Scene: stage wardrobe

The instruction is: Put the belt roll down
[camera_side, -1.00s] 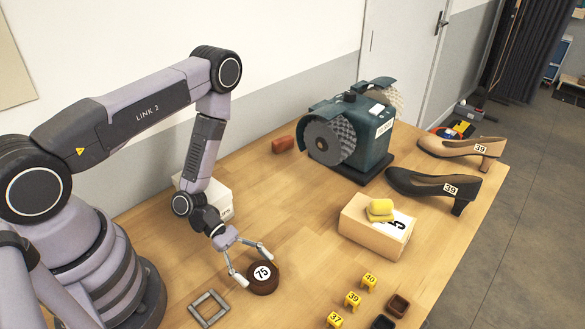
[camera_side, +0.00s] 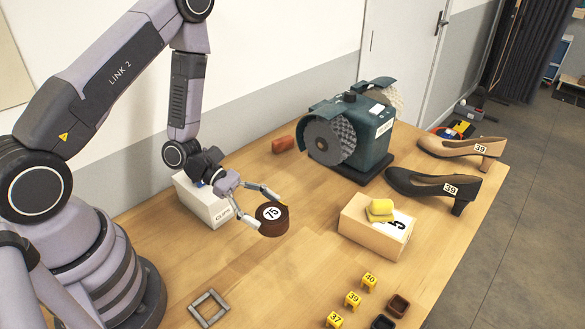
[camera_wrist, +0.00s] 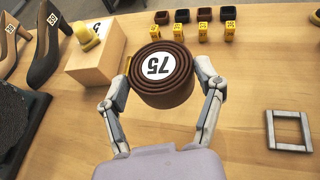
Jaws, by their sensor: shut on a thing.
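The belt roll (camera_side: 273,222) is a dark brown coil with a round white label reading 75 on top. My gripper (camera_side: 264,208) is shut on it, one finger on each side, and holds it above the wooden table, slightly tilted. In the wrist view the belt roll (camera_wrist: 163,92) sits between the two fingertips of my gripper (camera_wrist: 163,86), with its coiled layers and label facing the camera. The roll's underside is hidden.
A grey square frame (camera_side: 208,305) lies front left. A cardboard box (camera_side: 370,238) with a yellow sponge (camera_side: 380,209) stands right. Yellow numbered markers (camera_side: 352,299) are in front. A white box (camera_side: 205,203), grinding machine (camera_side: 350,135) and shoes (camera_side: 435,187) stand behind.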

